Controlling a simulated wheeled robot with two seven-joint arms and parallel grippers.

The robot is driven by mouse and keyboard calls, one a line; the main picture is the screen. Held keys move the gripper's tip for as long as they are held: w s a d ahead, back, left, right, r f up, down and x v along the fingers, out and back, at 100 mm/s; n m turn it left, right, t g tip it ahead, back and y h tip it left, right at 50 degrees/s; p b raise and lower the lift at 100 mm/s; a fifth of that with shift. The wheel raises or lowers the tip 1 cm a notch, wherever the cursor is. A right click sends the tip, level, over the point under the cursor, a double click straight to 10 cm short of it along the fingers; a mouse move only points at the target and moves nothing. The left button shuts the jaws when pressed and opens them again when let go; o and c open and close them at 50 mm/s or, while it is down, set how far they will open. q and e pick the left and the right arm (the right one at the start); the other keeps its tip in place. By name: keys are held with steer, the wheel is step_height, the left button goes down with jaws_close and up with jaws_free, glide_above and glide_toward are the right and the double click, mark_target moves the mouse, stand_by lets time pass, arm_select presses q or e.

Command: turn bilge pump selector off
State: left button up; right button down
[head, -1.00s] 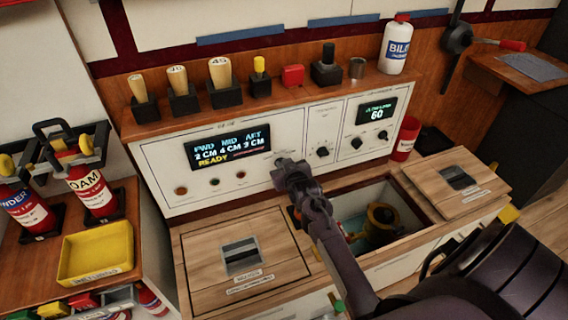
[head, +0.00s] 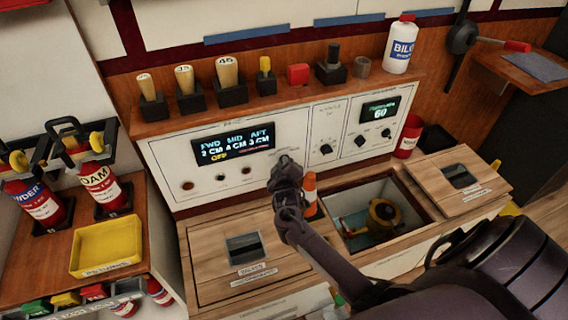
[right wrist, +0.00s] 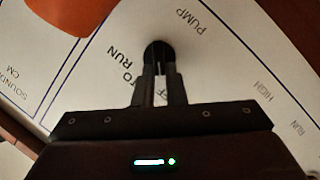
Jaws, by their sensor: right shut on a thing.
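The selector knob (right wrist: 158,52) is a small black knob on the white panel, with "PUMP" and "RUN" lettering around it in the right wrist view. My right gripper (right wrist: 159,82) is shut on this knob, its fingers pointing straight at the panel. In the head view my right gripper (head: 285,162) is against the panel (head: 215,198) and hides the knob. The panel's left display (head: 232,143) shows FWD, MID and AFT readings in CM, with "OFF" in yellow below. My left gripper is not in view.
An open hatch (head: 350,243) with a yellow-ringed pump (head: 384,213) lies below. Other knobs (head: 326,149) and a second display (head: 380,110) are to the right. Several handles stand on the shelf (head: 285,95).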

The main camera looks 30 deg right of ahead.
stand_by(0.5)
steer(key=c, duration=1.6)
jaws_free()
steer(key=shift+o, duration=0.6)
steer(key=shift+w, duration=0.1)
